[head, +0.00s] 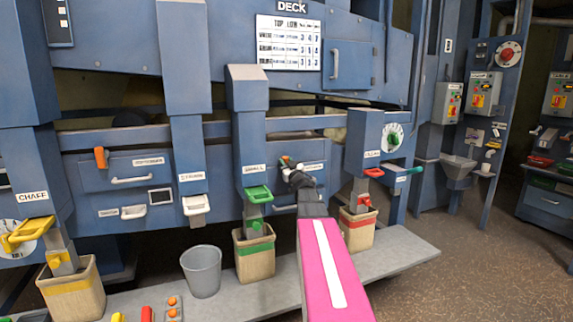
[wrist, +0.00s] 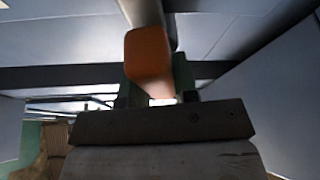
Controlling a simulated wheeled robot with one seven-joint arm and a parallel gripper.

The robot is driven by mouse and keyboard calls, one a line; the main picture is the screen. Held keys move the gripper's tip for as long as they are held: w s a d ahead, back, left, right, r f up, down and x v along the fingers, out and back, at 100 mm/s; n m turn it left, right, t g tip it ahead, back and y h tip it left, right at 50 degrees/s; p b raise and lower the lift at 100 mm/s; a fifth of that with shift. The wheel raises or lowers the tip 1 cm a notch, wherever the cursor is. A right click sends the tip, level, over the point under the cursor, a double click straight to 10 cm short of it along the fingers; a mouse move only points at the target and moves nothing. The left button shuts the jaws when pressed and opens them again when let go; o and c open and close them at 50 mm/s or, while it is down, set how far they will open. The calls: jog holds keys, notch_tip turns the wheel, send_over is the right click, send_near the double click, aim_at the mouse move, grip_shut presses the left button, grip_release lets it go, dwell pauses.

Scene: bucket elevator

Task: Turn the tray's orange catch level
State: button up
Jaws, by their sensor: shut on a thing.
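The orange catch (head: 286,160) shows as a small piece at the upper left of the right-hand tray front (head: 316,178), mostly hidden behind my gripper. My gripper (head: 291,168) is at the catch, with my pink arm reaching up to it from below. In the wrist view the catch is a rounded orange block (wrist: 148,62) between the two dark green fingers (wrist: 157,90), and the gripper is shut on it. The catch's exact angle is hard to tell in the head view. Another orange catch (head: 101,158) stands upright on the left tray front (head: 135,171).
A green-handled spout (head: 257,194) hangs just left of my gripper, and a red-handled one (head: 374,172) to the right. Wooden buckets (head: 255,262) and a grey bucket (head: 201,272) stand on the low shelf (head: 400,250). Floor is open at right.

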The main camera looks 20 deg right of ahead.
jog(key=n+y, duration=0.1)
jog(key=n, duration=0.1)
jog(key=n+g+y, duration=0.1)
jog(key=n, duration=0.2)
jog(key=shift+a+f, duration=0.1)
jog(key=shift+a, duration=0.05)
jog(key=n+y, duration=0.1)
jog(key=n, duration=0.1)
jog(key=n+g+y, duration=0.1)
jog(key=n, duration=0.2)
jog(key=shift+a+f+g, duration=0.1)
jog(key=shift+a+g, duration=0.05)
jog(key=shift+g, duration=0.15)
jog(key=n+g, duration=0.1)
jog(key=n, duration=0.4)
jog(key=shift+a+f+g+y, duration=0.1)
jog(key=shift+f+g+y, duration=0.1)
jog(key=shift+g+y, duration=0.15)
jog(key=shift+f+n+g, duration=0.25)
jog(key=shift+n+g, duration=0.5)
jog(key=shift+n, duration=0.95)
jog(key=o, duration=0.9)
jog(key=shift+s, duration=0.1)
